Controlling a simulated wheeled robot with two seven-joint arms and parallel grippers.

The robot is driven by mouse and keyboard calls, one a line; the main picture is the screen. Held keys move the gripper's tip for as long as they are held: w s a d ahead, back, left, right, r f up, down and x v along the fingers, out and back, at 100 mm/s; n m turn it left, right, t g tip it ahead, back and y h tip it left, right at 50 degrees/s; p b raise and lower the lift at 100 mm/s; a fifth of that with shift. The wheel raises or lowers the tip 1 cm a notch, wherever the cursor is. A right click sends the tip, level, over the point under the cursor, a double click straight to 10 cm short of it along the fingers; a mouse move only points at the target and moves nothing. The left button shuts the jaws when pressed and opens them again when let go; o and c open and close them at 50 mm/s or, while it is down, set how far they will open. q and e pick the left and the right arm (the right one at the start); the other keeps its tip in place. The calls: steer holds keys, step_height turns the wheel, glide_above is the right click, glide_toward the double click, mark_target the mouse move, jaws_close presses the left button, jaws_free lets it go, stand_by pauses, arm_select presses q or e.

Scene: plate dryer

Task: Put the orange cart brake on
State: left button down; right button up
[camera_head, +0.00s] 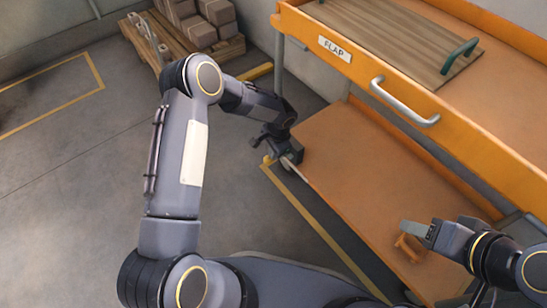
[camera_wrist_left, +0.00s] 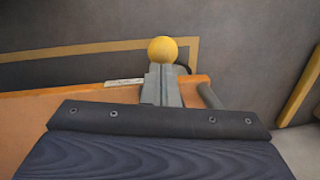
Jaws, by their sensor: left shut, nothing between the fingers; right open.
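The orange cart (camera_head: 350,165) stands at the right in the head view, with an upper deck and a lower deck. A small yellow ball knob (camera_head: 267,160) shows at the near left corner of its lower deck. It also shows in the left wrist view (camera_wrist_left: 162,50), just beyond the fingertips. My left gripper (camera_head: 279,154) is at that corner, next to the knob. Its grey fingers (camera_wrist_left: 161,84) are shut with nothing between them; whether they touch the knob I cannot tell. My right gripper (camera_head: 412,240) is open over the lower deck, at the lower right.
A silver handle (camera_head: 404,103) and a FLAP label (camera_head: 335,48) are on the upper deck's side. A wooden panel with a green handle (camera_head: 459,55) lies on top. Boxes on a pallet (camera_head: 190,42) stand at the back. The floor at left is clear.

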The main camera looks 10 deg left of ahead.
mark_target(269, 159)
arm_select(q)
steer(key=shift+s+a+f+b, duration=0.3)
steer(key=shift+s+f, duration=0.1)
steer(key=shift+f, duration=0.2)
steer(key=shift+s+a+f+b, duration=0.3)
steer(key=shift+s+f, duration=0.05)
steer(key=shift+f, duration=0.25)
steer(key=shift+s+a+f+b, duration=0.25)
steer(key=shift+f+b, duration=0.15)
steer(key=shift+f, duration=0.3)
steer(key=shift+s+a+f+b, duration=0.1)
steer(key=shift+s+f+b, duration=0.15)
steer(key=shift+f+b, duration=0.3)
steer(key=shift+s+a+f+b, duration=0.2)
steer(key=shift+s+f+b, duration=0.1)
steer(key=shift+f, duration=0.5)
arm_select(e)
steer(key=shift+s+f, duration=0.2)
steer(key=shift+f, duration=1.9)
arm_select(q)
steer(key=shift+f, duration=0.15)
steer(key=shift+s, duration=0.1)
